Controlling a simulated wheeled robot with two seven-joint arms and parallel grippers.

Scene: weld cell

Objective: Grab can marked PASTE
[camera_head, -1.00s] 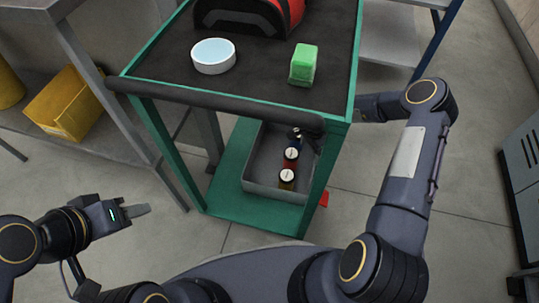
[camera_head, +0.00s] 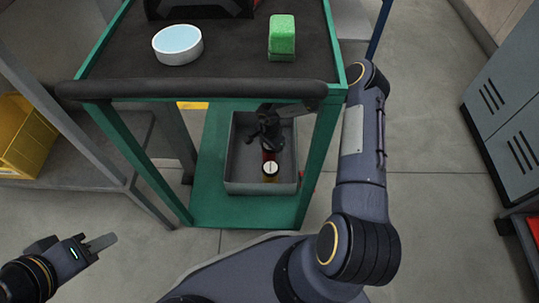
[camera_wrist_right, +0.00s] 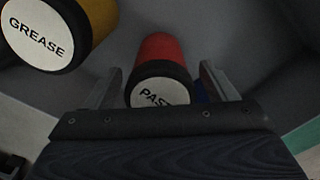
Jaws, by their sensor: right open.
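The PASTE can (camera_wrist_right: 156,62) is red with a black cap and a white label, partly cut off by my gripper body in the right wrist view. My right gripper (camera_wrist_right: 161,70) is open, with one finger on each side of this can; I cannot tell if they touch it. In the head view, my right gripper (camera_head: 268,128) is down inside the grey bin (camera_head: 236,186), and a bit of the red can (camera_head: 268,156) shows below it. My left gripper (camera_head: 100,243) is far from the bin at lower left; its finger gap is not clear.
The yellow GREASE can (camera_wrist_right: 92,18) stands beside the PASTE can. A blue thing (camera_wrist_right: 200,92) is mostly hidden behind a finger. The bin sits on the green cart's lower shelf (camera_head: 212,205). Above are a handle bar (camera_head: 200,89), a white round dish (camera_head: 177,47) and a green block (camera_head: 282,37).

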